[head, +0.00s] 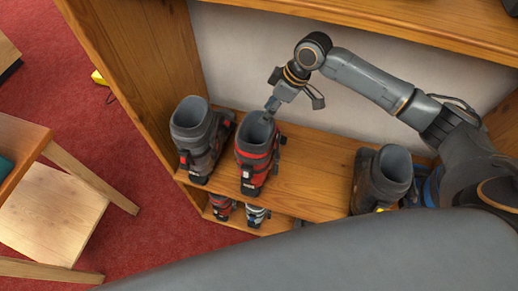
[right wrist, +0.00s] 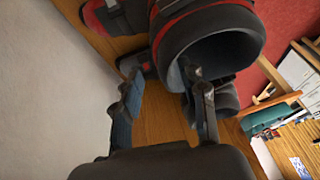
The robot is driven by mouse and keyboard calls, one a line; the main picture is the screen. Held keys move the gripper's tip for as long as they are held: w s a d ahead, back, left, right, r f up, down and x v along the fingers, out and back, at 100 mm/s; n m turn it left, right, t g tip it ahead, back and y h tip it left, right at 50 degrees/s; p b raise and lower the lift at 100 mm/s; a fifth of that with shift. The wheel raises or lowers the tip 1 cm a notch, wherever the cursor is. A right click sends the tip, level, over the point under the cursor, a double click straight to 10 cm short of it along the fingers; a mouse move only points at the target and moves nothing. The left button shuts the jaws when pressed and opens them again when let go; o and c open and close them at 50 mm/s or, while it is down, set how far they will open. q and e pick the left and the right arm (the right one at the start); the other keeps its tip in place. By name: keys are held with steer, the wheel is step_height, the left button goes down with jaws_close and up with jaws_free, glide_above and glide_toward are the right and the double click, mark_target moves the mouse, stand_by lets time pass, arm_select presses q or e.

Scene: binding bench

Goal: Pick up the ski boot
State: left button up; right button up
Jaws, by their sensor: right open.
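A red and black ski boot (head: 257,160) stands upright on the wooden shelf, its grey-lined cuff open at the top. My right gripper (head: 292,103) is just above and behind this cuff, open and empty. In the right wrist view the boot's dark cuff (right wrist: 235,32) lies ahead of the open fingers (right wrist: 158,85). One finger overlaps the cuff opening and the other is outside, on the wall side. I cannot tell whether either finger touches the boot. My left gripper is not in view.
A grey boot (head: 195,138) stands close left of the red one. Another dark boot (head: 381,178) stands to the right, beyond bare shelf (head: 315,165). More boots (head: 256,214) sit on the lower level. A wooden side panel (head: 140,65) and upper shelf (head: 400,25) enclose the space.

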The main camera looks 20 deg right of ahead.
steer(key=x, duration=0.3)
steer(key=shift+a+p, duration=0.3)
steer(key=shift+a, duration=0.05)
steer(key=shift+f, duration=0.2)
jaws_close()
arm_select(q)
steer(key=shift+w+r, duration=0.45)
arm_select(e)
steer(key=shift+w+r, duration=0.1)
steer(key=shift+r, duration=0.05)
